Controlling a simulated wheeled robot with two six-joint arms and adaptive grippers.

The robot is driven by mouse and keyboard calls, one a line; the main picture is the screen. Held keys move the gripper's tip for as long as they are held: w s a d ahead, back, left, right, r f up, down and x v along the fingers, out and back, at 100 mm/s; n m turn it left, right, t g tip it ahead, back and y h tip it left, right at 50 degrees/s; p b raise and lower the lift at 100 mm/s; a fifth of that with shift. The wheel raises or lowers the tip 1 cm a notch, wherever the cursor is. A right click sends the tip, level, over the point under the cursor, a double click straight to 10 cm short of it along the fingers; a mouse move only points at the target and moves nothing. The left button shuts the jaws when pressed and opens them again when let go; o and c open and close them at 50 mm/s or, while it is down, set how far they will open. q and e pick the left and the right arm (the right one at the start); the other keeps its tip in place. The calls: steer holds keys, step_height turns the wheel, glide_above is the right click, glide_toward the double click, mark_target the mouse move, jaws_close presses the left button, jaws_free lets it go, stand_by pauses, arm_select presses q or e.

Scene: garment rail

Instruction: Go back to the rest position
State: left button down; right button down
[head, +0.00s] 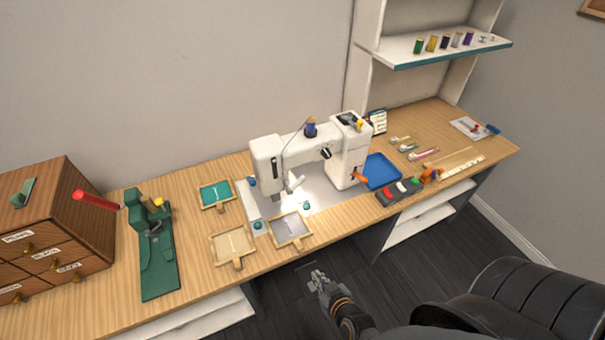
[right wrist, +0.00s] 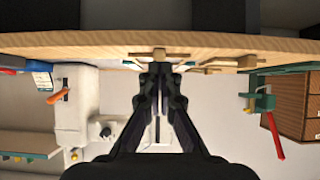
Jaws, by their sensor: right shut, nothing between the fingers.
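My right gripper (head: 318,281) is in front of the desk's front edge in the head view, over the dark floor. It is empty, and its fingers (right wrist: 160,72) are together in the right wrist view. It is apart from the desk and everything on it. My left gripper is not in view. A wooden desk (head: 90,315) runs along the wall. A white sewing machine (head: 265,155) stands on it, beyond my right gripper. The sewing machine also shows in the right wrist view (right wrist: 80,115), which is upside down.
Small framed trays (head: 232,262) lie near the desk's front edge. A green press with a red handle (head: 155,265) and a wooden drawer box (head: 75,215) stand at the left. A blue tray (head: 380,172) is right of the machine. Floor before the desk is clear.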

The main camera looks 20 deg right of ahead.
steer(key=s+f+g+b, duration=0.1)
steer(key=s+f+g, duration=0.35)
steer(key=f, duration=0.95)
steer(key=s+d+f+g, duration=0.1)
steer(key=s+d+f, duration=0.2)
steer(key=s+f, duration=0.2)
steer(key=s+d+f+g+b, duration=0.1)
steer(key=s+d+f+g, duration=0.1)
steer(key=s+f, duration=0.4)
steer(key=s+d+f+g+h, duration=0.1)
steer(key=s+d+f+g, duration=0.1)
steer(key=s+d+f, duration=0.3)
steer(key=s+f, duration=0.1)
steer(key=s, duration=0.2)
steer(key=shift+f+b, duration=0.25)
steer(key=shift+b, duration=0.15)
steer(key=shift+s, duration=0.2)
